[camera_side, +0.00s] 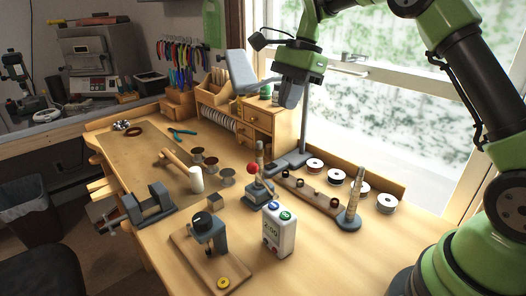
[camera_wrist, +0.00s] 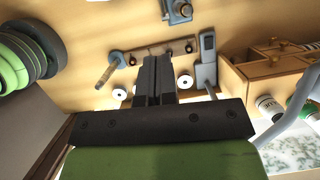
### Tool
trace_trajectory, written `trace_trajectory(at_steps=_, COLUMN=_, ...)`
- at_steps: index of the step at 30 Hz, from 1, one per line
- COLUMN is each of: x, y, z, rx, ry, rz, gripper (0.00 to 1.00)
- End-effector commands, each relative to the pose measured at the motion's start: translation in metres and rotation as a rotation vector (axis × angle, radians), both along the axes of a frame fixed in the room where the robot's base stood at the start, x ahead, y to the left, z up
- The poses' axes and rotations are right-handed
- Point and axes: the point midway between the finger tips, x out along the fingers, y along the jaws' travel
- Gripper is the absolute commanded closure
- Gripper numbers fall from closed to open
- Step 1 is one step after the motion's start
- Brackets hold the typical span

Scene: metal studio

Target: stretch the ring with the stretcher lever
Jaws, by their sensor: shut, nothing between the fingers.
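My gripper (camera_side: 290,98) is shut and empty, raised above the back of the bench. In the wrist view its fingers (camera_wrist: 157,62) lie side by side. The stretcher (camera_side: 259,191) stands on the bench below and left of it, with a red-balled lever (camera_side: 253,168) and an upright tapered post (camera_side: 260,154). Part of what looks like the stretcher (camera_wrist: 177,12) shows at the wrist view's top edge. Several small dark rings sit along a wooden strip (camera_side: 322,199) right of the stretcher; the strip (camera_wrist: 170,45) also shows beyond my fingertips. I cannot tell which ring is meant.
A tapered mandrel (camera_side: 350,207) stands at the strip's right end. A lamp (camera_side: 300,150) and wooden drawers (camera_side: 262,121) are behind. White spools (camera_side: 360,187) line the back. The right front bench is clear.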

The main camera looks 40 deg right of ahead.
Motion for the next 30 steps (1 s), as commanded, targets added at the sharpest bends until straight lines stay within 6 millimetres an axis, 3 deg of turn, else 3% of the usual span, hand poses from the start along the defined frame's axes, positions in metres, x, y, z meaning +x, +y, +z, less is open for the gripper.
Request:
trace_trajectory(at_steps=14, x=0.004, y=0.032, z=-0.09, rx=0.0, ry=0.003, rz=0.005, gripper=1.0)
trace_trajectory(at_steps=21, x=0.007, y=0.059, z=-0.101, rx=0.0, ry=-0.002, rz=0.006, gripper=1.0)
trace_trajectory(at_steps=30, x=0.007, y=0.064, z=-0.103, rx=0.0, ry=-0.002, rz=0.003, gripper=1.0)
